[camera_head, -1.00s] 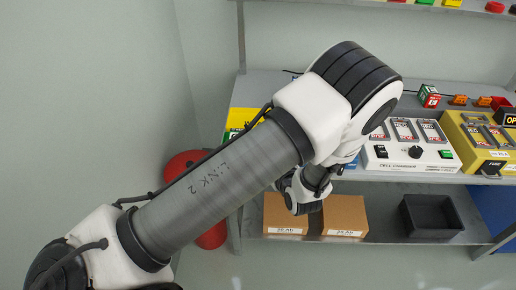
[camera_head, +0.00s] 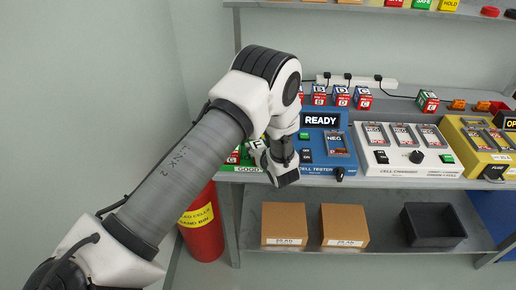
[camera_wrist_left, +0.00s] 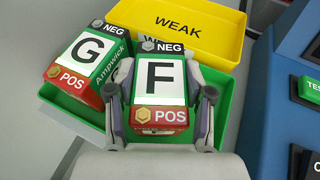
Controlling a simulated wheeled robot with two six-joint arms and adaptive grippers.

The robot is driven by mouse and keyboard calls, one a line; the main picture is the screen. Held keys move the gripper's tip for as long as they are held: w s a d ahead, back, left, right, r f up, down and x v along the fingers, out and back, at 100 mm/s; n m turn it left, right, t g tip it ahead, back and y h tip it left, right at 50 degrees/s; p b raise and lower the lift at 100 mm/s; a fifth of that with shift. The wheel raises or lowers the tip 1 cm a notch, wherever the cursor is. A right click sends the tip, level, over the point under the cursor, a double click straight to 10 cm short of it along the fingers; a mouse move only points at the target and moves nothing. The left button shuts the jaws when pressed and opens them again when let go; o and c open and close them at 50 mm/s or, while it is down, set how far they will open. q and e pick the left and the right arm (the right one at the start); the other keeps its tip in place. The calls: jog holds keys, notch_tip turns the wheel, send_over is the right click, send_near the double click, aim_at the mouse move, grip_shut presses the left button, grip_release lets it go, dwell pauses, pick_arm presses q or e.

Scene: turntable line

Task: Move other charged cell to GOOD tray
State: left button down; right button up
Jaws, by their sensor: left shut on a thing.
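My left gripper (camera_wrist_left: 162,95) is shut on the charged cell F (camera_wrist_left: 160,118), a green, black and red block with a white F label. It holds the cell by its two sides over the right part of the green tray (camera_wrist_left: 75,119). I cannot tell whether the cell touches the tray floor. Cell G (camera_wrist_left: 88,55) lies tilted in the left part of this tray, close beside F. The right gripper is not in view.
The yellow WEAK tray (camera_wrist_left: 190,28) stands right behind the green one. Several cells stand at the back.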

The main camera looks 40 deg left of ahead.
pick_arm(q)
jog(key=shift+r, duration=0.1)
jog(key=shift+c, duration=2.2)
grip_release()
jog(key=shift+s, duration=0.1)
